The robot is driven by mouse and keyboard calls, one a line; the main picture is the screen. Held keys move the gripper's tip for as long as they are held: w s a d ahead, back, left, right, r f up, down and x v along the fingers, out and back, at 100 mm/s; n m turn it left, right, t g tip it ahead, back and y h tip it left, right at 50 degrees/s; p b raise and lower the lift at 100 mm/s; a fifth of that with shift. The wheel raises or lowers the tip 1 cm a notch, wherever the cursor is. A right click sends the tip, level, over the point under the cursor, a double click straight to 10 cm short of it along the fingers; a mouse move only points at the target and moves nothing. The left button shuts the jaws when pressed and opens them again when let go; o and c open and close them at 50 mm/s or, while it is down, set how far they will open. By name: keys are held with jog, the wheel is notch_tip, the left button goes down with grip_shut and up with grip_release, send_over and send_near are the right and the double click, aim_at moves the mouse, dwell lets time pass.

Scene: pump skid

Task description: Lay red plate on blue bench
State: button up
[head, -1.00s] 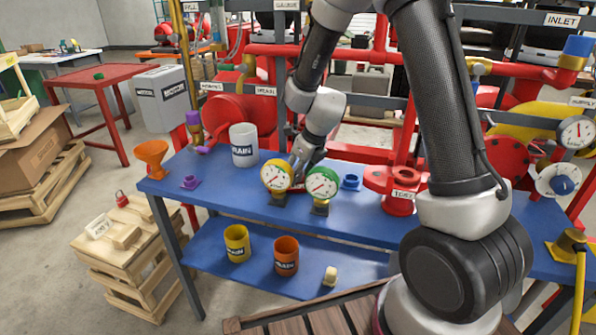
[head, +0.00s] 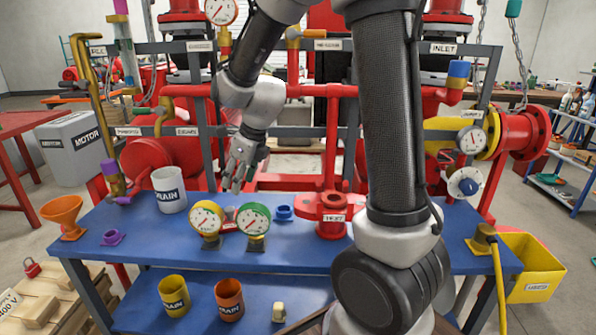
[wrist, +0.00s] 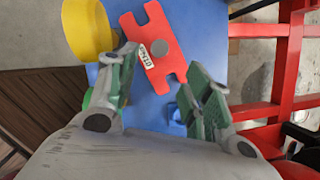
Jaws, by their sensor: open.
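The red plate (wrist: 170,30) lies flat on the blue bench (wrist: 208,40) in the wrist view. It has notched ends, a grey round spot in its middle and a white label. In the head view only a bit of red (head: 231,226) shows between two gauges. The blue bench (head: 170,240) is a long blue table with a lower shelf. My gripper (head: 236,180) is open and empty, above the bench behind the gauges. In the wrist view its fingertips (wrist: 160,68) are spread apart, with the plate beyond them and not held.
A yellow gauge (head: 207,219) and a green gauge (head: 254,219) stand close in front of the plate. A blue fitting (head: 284,213), a white mug (head: 169,190) and a red flanged pipe stand (head: 331,220) are near. Red pipework rises behind.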

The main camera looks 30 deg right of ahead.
jog(key=s+d+r+n, duration=0.3)
jog(key=s+d+n, duration=0.1)
jog(key=s+n, duration=0.4)
jog(key=s+d+r+n+h, duration=0.1)
jog(key=s+d+r+n, duration=0.3)
jog(key=s+n, duration=0.5)
jog(key=s+d+r+n+h, duration=0.1)
jog(key=s+d+r+n, duration=0.3)
jog(key=s+n, duration=0.5)
jog(key=shift+r+n+t, duration=0.25)
jog(key=shift+n+t, duration=0.05)
jog(key=shift+n, duration=1)
jog(key=shift+w, duration=0.1)
